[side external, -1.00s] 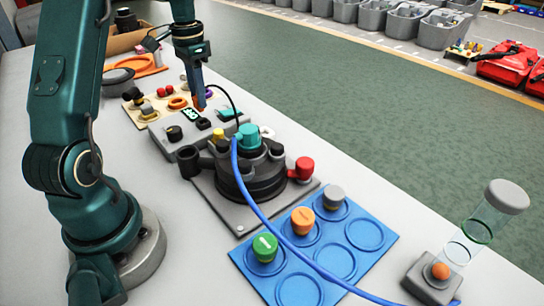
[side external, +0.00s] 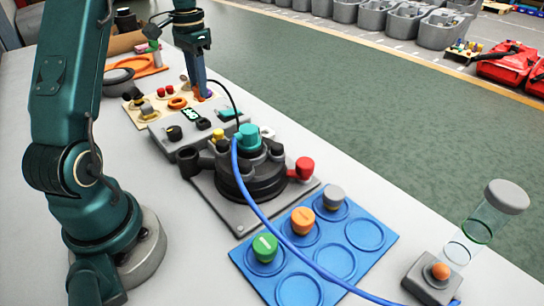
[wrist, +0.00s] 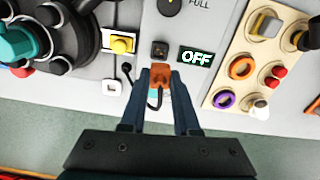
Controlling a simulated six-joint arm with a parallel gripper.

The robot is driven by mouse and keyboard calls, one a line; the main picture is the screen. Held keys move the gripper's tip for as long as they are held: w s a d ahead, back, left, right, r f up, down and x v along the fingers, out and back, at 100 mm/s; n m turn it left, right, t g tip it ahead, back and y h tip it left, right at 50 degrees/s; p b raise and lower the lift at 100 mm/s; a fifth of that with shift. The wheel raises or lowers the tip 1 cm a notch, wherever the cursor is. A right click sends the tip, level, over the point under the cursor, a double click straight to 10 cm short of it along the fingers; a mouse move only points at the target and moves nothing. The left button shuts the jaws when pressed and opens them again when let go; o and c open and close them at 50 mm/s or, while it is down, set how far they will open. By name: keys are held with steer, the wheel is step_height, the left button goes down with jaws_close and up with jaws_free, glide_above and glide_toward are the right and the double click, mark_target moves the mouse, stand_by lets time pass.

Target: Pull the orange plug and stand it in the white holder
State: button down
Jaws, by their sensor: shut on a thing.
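The orange plug (wrist: 160,76) is between the fingertips of my gripper (wrist: 160,72) in the wrist view, with a black cable trailing from it. My gripper (side external: 206,95) is shut on the plug, over the console's far edge in the side view. The plug is apart from the black socket (wrist: 160,50) on the grey console, which looks empty. A display (wrist: 195,57) beside the socket reads OFF. I cannot tell which thing is the white holder: a small white round piece (wrist: 261,109) stands on the cream board, and a pale square (wrist: 111,88) is at the console's edge.
The cream board (wrist: 221,90) carries rings and knobs beside the console. A black tank fitting with a teal cap (side external: 249,137) stands nearby. A blue tray (side external: 301,280) with several capped pieces and a blue hose lie in front.

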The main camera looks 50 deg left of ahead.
steer(key=w+d+f+m, duration=0.1)
steer(key=w+d+f, duration=0.2)
steer(key=w+d, duration=0.75)
steer(key=shift+w+a+f, duration=0.1)
steer(key=shift+a+f, duration=0.1)
steer(key=shift+f, duration=1.1)
steer(key=shift+w+a+f, duration=0.1)
steer(key=shift+a+f, duration=0.1)
steer(key=shift+f, duration=1.05)
steer(key=shift+f, duration=0.1)
steer(key=shift+f, duration=0.85)
steer(key=shift+c, duration=0.4)
jaws_free()
